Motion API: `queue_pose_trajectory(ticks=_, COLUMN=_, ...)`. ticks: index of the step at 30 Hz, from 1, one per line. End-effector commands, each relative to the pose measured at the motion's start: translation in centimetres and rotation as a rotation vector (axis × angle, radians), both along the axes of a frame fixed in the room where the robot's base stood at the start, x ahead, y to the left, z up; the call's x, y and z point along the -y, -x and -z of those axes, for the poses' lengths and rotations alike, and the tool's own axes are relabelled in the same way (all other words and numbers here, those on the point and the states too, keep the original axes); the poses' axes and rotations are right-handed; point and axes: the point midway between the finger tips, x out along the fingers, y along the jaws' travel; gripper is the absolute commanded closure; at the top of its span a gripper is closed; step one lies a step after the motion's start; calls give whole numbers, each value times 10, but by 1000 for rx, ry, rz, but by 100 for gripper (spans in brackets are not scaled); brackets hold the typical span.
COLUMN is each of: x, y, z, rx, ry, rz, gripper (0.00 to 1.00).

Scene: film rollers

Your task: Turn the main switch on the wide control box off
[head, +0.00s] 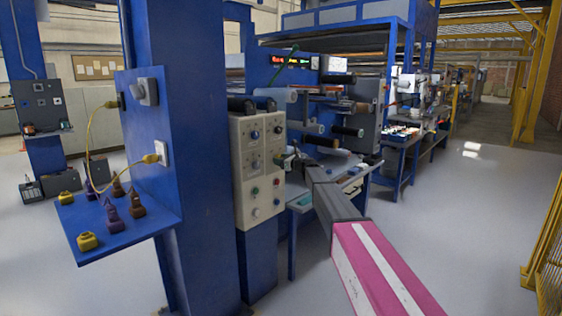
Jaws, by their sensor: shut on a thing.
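The wide control box (244,205) is a cream panel on a blue post, with several knobs, small dials and coloured buttons on its front. My arm reaches in from the lower right, and my gripper (290,162) is at the box's right edge, about mid-height. The gripper looks small and dark here and is shut on what appears to be the main switch. The switch itself is hidden by the gripper, so its position cannot be told.
A blue column (205,150) stands left of the box. It carries a grey switch box (146,91), a yellow cable and a blue shelf (150,222) with several yellow, purple and brown padlocks. Blue roller machinery stands behind. A yellow fence (548,240) is at right; floor between is clear.

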Motion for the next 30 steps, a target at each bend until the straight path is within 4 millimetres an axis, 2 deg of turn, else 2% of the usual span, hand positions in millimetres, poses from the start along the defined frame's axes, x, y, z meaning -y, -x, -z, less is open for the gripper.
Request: queue_pose_trajectory(ticks=30, x=-1, y=3, z=2, rx=701, ry=548, rz=-1, gripper=70)
